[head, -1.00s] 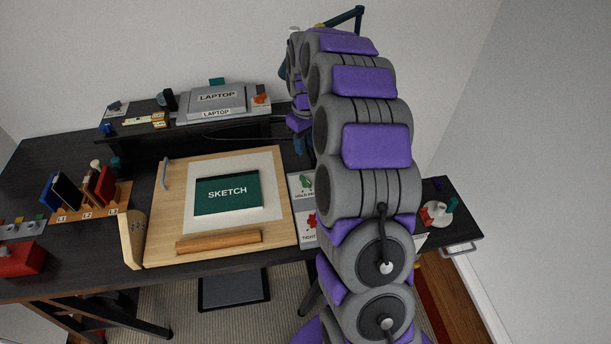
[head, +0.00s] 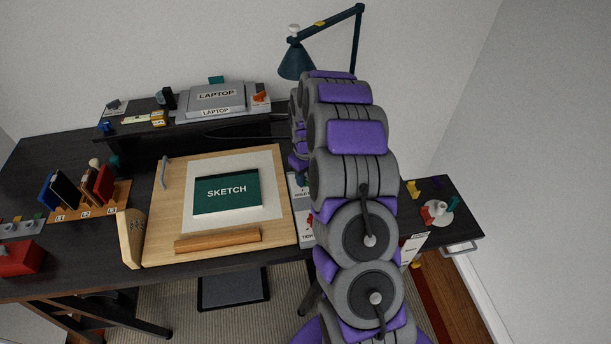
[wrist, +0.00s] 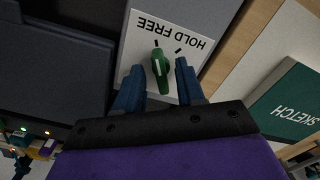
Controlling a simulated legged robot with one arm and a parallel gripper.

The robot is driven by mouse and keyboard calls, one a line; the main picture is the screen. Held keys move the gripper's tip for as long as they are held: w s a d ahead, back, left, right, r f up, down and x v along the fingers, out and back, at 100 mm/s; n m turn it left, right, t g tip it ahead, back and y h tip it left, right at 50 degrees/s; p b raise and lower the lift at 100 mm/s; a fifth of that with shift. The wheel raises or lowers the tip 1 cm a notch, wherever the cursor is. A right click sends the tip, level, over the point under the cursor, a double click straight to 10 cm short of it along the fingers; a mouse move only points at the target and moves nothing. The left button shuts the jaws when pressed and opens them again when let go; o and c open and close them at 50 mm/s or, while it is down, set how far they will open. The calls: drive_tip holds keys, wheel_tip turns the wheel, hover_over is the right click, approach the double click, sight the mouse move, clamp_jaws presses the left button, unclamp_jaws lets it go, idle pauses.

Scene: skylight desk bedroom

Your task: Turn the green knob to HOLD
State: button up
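The green knob (wrist: 162,72) stands on a white card (wrist: 137,45) printed HOLD FREE, seen upside down in the wrist view. HOLD is at the right of the lettering and FREE at the left, with a dark tick near each. The knob's pale line points up in the picture, towards the left tick. My gripper (wrist: 159,64) is open, with one blue finger on each side of the knob. A gap shows on both sides, so the fingers look apart from it.
The drawing board (head: 276,233) with a green SKETCH book (head: 227,192) lies left of the card. A laptop (head: 216,98) rests on the raised shelf behind. A desk lamp (head: 297,62) stands at the back. A round white dish (head: 438,219) is on the right.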

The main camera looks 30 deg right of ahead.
drive_tip(key=shift+c, duration=0.2)
clamp_jaws()
drive_tip(key=shift+m, duration=0.3)
drive_tip(key=m, duration=0.5)
drive_tip(key=shift+r+m+p, duration=0.1)
drive_tip(key=shift+m+p, duration=0.2)
drive_tip(key=shift+p, duration=0.05)
drive_tip(key=m, duration=0.5)
drive_tip(key=shift+w+a+m, duration=0.1)
drive_tip(key=shift+m, duration=0.2)
idle(0.5)
drive_tip(key=shift+o, duration=0.2)
unclamp_jaws()
